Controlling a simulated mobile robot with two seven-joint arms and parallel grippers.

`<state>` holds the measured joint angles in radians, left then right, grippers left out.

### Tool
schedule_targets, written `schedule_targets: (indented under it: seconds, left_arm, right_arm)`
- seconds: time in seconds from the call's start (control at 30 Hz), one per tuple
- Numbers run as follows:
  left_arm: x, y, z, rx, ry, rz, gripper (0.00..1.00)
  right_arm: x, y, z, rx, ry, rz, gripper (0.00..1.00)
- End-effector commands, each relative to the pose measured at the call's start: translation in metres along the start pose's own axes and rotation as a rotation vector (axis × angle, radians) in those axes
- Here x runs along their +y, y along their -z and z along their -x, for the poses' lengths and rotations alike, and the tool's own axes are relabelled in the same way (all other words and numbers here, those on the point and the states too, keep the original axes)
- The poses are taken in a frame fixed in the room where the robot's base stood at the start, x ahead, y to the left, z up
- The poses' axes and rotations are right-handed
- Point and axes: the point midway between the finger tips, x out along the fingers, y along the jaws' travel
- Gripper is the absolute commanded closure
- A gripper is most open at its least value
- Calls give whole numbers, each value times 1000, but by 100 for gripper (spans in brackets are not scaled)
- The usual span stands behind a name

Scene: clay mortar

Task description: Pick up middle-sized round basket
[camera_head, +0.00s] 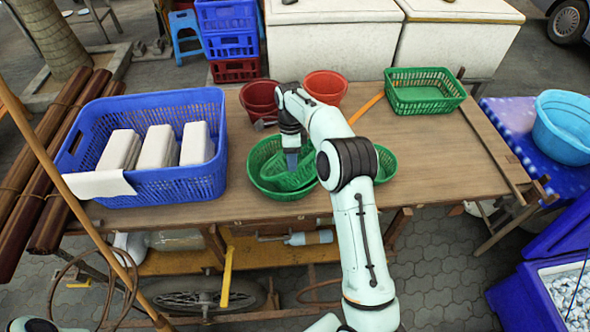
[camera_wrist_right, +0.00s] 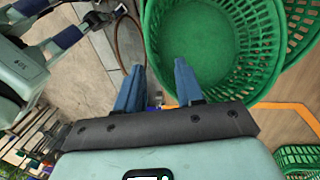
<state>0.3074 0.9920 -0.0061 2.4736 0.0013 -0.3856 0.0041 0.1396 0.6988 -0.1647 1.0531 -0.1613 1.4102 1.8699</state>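Green round baskets stand close together at the table's front middle. A wide one (camera_head: 262,184) has another green basket (camera_head: 290,179) tilted inside it, and a smaller one (camera_head: 386,163) stands to the right, partly behind my arm. I cannot tell for sure which is the middle-sized one. My right gripper (camera_head: 292,160) points down over the nested baskets. In the right wrist view its blue fingers (camera_wrist_right: 158,82) are apart, with the near rim of a round basket (camera_wrist_right: 205,45) close to the tips; contact is unclear. My left gripper (camera_wrist_right: 48,24) shows there with its blue fingers apart, away from the baskets.
A blue crate (camera_head: 160,187) with white blocks stands to the left on the wooden table (camera_head: 440,150). Two red buckets (camera_head: 325,86) stand behind the baskets. A green rectangular basket (camera_head: 424,93) is at the back right. The table's right part is mostly clear.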

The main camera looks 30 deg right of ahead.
Motion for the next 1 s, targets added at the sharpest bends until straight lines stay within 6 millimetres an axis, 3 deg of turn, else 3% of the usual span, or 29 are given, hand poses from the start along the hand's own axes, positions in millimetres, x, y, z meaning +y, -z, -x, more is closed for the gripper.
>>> schedule_targets:
  seconds: [0.17, 0.43, 0.73, 0.77, 0.87, 1.0]
  left_arm:
    - [-3, -4, -4, -4, 2, 2, 57]
    - [-9, -12, -14, -15, 5, 5, 57]
    - [-9, -12, -14, -14, 5, 5, 57]
    - [-9, -12, -14, -14, 5, 5, 57]
    - [-9, -12, -14, -14, 5, 5, 57]
    - [-9, -12, -14, -14, 5, 5, 57]
  right_arm:
    - [1, 2, -13, 0, -2, 0, 63]
    - [2, 5, -51, 0, -1, -1, 63]
    - [1, 4, -55, -2, 2, 0, 63]
    - [1, 4, -55, -2, 2, 0, 66]
    - [1, 4, -55, -2, 2, 0, 98]
    - [1, 4, -55, -1, 2, 0, 100]
